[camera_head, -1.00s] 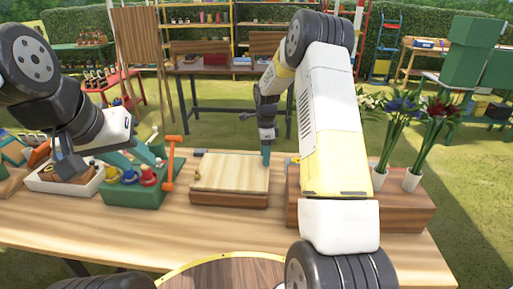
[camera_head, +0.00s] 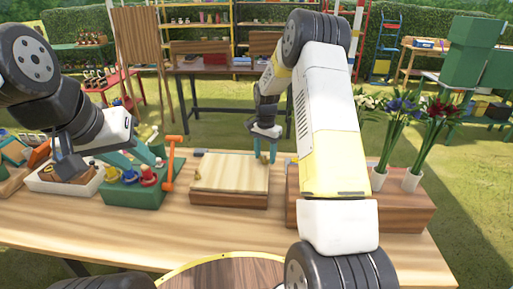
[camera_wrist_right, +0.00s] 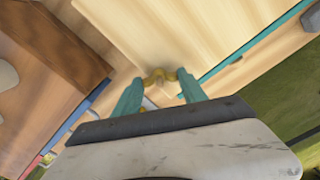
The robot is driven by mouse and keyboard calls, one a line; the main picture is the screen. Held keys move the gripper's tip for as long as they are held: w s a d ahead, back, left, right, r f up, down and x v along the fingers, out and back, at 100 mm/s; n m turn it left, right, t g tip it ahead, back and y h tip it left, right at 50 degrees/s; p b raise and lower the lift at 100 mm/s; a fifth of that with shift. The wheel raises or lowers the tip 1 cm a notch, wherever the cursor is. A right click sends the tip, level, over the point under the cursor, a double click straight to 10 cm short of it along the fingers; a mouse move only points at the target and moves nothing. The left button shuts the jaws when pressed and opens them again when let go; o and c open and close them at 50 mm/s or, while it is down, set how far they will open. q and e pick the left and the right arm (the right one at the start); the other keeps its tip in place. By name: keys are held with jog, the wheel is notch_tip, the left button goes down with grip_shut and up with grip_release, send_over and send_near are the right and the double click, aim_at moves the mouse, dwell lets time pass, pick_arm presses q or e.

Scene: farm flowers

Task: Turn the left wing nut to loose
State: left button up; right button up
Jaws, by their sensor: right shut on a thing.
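The flower press (camera_head: 228,172) is a pale wooden board on a darker base, lying flat on the table. A small brass left wing nut (camera_head: 197,176) shows at its left edge. My right gripper (camera_head: 265,157) points down at the press's far right corner. In the right wrist view, its teal fingers (camera_wrist_right: 160,88) are shut on another brass wing nut (camera_wrist_right: 158,74) at the board's edge. My left gripper (camera_head: 139,161) hangs over the green box at the left, its teal fingers apart and seemingly empty.
A white tray (camera_head: 57,184) stands further left. A brown wooden box (camera_head: 400,213) and vases of flowers (camera_head: 412,180) stand right of the press. The front table strip is clear.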

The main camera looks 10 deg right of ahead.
jog(key=n, duration=0.4)
jog(key=shift+n, duration=0.4)
jog(key=n, duration=1)
jog(key=shift+n, duration=0.4)
jog(key=n, duration=1)
jog(key=shift+n, duration=0.4)
jog(key=n, duration=0.5)
jog(key=shift+n, duration=0.3)
jog(key=n, duration=0.5)
jog(key=shift+n, duration=2.4)
